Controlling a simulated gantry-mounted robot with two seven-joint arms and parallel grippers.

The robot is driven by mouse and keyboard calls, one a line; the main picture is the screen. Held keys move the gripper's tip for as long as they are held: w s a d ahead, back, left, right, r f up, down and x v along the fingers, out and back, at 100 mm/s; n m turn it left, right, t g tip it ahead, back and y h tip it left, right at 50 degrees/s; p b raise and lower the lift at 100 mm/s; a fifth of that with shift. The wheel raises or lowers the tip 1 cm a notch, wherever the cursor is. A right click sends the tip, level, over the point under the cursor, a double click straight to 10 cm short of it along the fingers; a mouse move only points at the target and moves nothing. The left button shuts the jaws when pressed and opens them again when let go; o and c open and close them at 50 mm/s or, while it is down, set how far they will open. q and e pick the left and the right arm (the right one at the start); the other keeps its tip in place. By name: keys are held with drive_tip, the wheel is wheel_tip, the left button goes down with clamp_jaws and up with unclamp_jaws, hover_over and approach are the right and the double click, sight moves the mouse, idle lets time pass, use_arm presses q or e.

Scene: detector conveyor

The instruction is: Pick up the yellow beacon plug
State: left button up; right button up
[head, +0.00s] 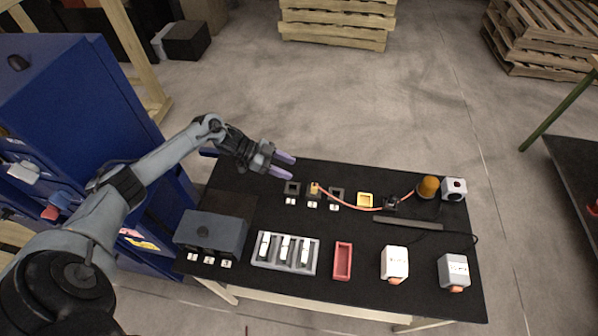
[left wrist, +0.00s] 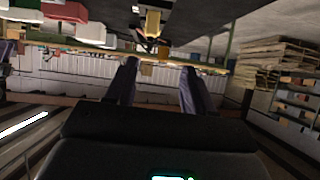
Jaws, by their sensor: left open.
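The yellow beacon plug (head: 314,188) stands on the black table, between two dark square sockets. An orange cord (head: 345,203) runs from it to the right, toward the orange beacon (head: 429,187). My left gripper (head: 284,167) is open and empty near the table's far edge, up and left of the plug and apart from it. In the left wrist view a yellow block (left wrist: 152,23), which looks like the plug, shows at the top, beyond the two spread fingers (left wrist: 159,77). My right gripper is not in view.
A grey box (head: 211,233), a grey slotted tray (head: 257,262), a red tray (head: 343,261) and white-topped devices (head: 394,262) (head: 453,271) occupy the near side.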

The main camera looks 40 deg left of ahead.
sight(314, 185)
use_arm(q)
drive_tip(key=d+f, duration=0.1)
drive_tip(key=d+f+b, duration=0.1)
drive_tip(key=d, duration=0.1)
drive_tip(key=shift+w+d+f, duration=0.1)
drive_tip(key=shift+w+f, duration=0.2)
drive_tip(key=shift+w, duration=0.05)
drive_tip(key=shift+b+x, duration=0.65)
drive_tip(key=shift+x, duration=0.4)
drive_tip(key=shift+w+d+f, duration=0.1)
drive_tip(key=shift+w+d, duration=0.2)
drive_tip(key=shift+d, duration=0.1)
drive_tip(key=b+x, duration=0.1)
drive_tip(key=x, duration=0.1)
drive_tip(key=b+x, duration=0.1)
drive_tip(key=x, duration=0.1)
drive_tip(key=shift+s+d+f+b, duration=0.2)
drive_tip(key=shift+f+b, duration=0.1)
drive_tip(key=shift+b, duration=0.1)
drive_tip(key=shift+w+d, duration=0.2)
drive_tip(key=shift+d, duration=0.05)
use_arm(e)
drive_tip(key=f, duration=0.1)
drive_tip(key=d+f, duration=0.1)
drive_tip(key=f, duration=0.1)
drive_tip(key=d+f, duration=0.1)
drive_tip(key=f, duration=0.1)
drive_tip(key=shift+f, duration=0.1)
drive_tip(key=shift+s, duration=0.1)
